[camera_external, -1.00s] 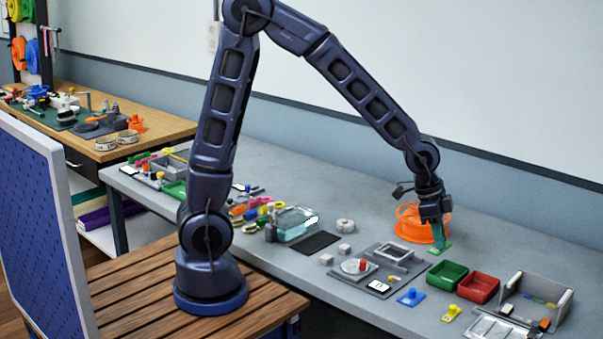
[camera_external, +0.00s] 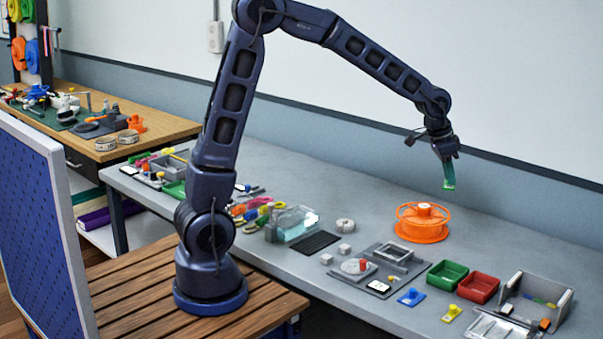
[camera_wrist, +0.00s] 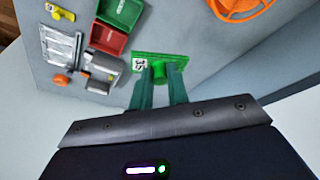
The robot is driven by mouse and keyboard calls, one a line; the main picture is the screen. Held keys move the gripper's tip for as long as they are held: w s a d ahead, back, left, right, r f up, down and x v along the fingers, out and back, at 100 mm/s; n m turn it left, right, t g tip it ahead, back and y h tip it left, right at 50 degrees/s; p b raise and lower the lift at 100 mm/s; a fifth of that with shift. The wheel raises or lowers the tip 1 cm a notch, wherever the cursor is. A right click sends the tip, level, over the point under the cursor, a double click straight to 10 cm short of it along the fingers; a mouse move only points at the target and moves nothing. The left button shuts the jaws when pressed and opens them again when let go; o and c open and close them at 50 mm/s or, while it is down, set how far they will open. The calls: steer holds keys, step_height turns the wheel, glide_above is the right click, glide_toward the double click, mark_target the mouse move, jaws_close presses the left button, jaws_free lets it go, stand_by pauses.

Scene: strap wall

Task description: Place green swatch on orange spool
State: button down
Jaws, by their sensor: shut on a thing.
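The green swatch (camera_wrist: 148,67) is a flat green plate with a white label and a knob, seen at the fingertips in the wrist view. My gripper (camera_wrist: 162,72) is shut on its knob and holds it well above the table. In the external view the green swatch (camera_external: 448,187) hangs beneath my gripper (camera_external: 448,172), and the fingers are hard to tell from it. The orange spool (camera_external: 423,222) stands flat on the grey table, below and to the left of the swatch, apart from it. Part of the orange spool (camera_wrist: 238,6) shows at the top of the wrist view.
A green bin (camera_external: 447,274) and a red bin (camera_external: 478,288) stand in front of the spool. Blue (camera_external: 411,297) and yellow (camera_external: 451,313) knobbed pieces lie near the front edge. A grey open box (camera_external: 537,297) stands at the right. Table behind the spool is clear.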

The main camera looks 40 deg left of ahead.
steer(key=w+a+r+n+y, duration=0.1)
steer(key=w+a+r+n, duration=0.3)
steer(key=w+a, duration=1.05)
glide_toward(426, 205)
steer(key=shift+t, duration=0.4)
steer(key=x, duration=0.5)
steer(key=shift+s+d+f, duration=0.15)
steer(key=shift+s+f, duration=0.1)
steer(key=shift+f, duration=0.2)
steer(key=shift+f, duration=0.15)
steer(key=c, duration=1.4)
jaws_free()
steer(key=shift+o, duration=0.2)
